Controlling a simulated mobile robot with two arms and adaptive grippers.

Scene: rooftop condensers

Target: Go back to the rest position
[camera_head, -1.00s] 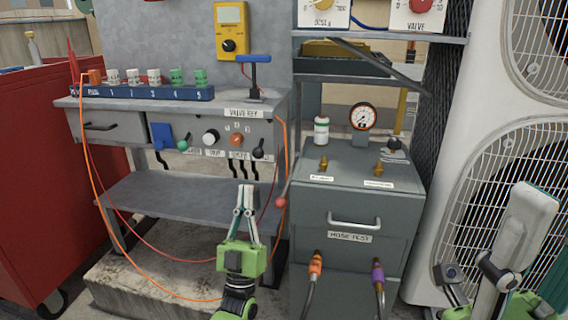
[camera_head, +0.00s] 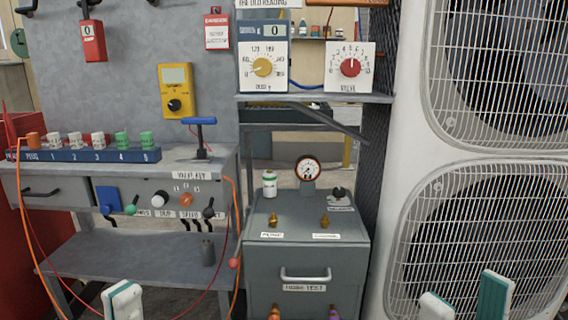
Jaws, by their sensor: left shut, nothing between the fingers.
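My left gripper (camera_head: 123,300) shows only its white and teal fingertips at the bottom left edge, shut and empty. It is in front of the grey bench (camera_head: 60,245) and appears apart from it. My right gripper (camera_head: 466,300) is at the bottom right. Its two fingertips stand apart with nothing seen between them, in front of the white condenser (camera_head: 405,130). Both arms and the gripper bodies are below the picture.
The grey hose-test cabinet (camera_head: 305,260) stands in the middle, with a gauge (camera_head: 309,168), a white bottle (camera_head: 269,184) and brass fittings on top. An orange cable (camera_head: 236,205) hangs beside the bench. A blue valve key (camera_head: 200,130) stands on the bench.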

